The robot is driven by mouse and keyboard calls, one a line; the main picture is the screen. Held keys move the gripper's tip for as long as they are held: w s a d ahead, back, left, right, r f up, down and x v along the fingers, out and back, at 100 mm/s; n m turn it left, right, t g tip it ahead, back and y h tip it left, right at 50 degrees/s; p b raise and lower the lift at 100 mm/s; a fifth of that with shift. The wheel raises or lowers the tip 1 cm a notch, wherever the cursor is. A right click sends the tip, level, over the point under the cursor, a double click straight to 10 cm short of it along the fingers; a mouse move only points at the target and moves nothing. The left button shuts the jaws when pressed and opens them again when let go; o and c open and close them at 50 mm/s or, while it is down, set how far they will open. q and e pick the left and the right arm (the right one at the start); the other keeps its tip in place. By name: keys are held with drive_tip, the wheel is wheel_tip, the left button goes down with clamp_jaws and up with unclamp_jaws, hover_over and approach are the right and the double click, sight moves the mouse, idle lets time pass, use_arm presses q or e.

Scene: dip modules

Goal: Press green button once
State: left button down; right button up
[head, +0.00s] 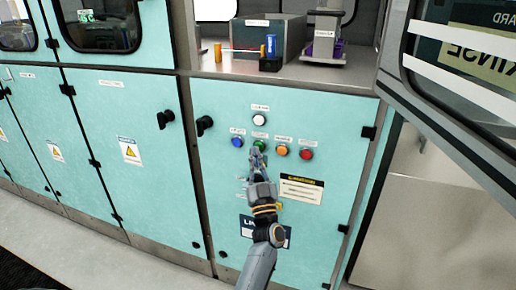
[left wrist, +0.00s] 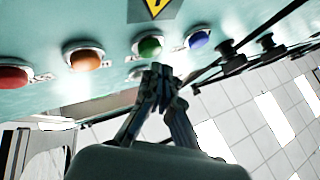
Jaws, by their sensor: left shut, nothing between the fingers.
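The green button (head: 259,144) sits on a teal cabinet door, between a blue button (head: 237,142) on its left and an orange button (head: 282,150) on its right. My left gripper (head: 257,156) is shut and empty, with its fingertips just below the green button. In the left wrist view the green button (left wrist: 150,47) shows just beyond the shut fingertips (left wrist: 158,70). I cannot tell whether the tips touch it. My right gripper is in neither view.
A red button (head: 306,154) is right of the orange one, and a white button (head: 259,120) is above the green. A black door knob (head: 204,123) sticks out at left. An open glazed door (head: 450,90) stands at the right. Small items stand on the shelf above.

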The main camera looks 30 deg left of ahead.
use_arm(q)
drive_tip(key=shift+w+a, duration=0.1)
drive_tip(key=shift+w, duration=0.25)
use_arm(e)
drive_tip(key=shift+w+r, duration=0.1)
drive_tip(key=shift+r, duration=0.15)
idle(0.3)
use_arm(q)
drive_tip(key=shift+w, duration=0.1)
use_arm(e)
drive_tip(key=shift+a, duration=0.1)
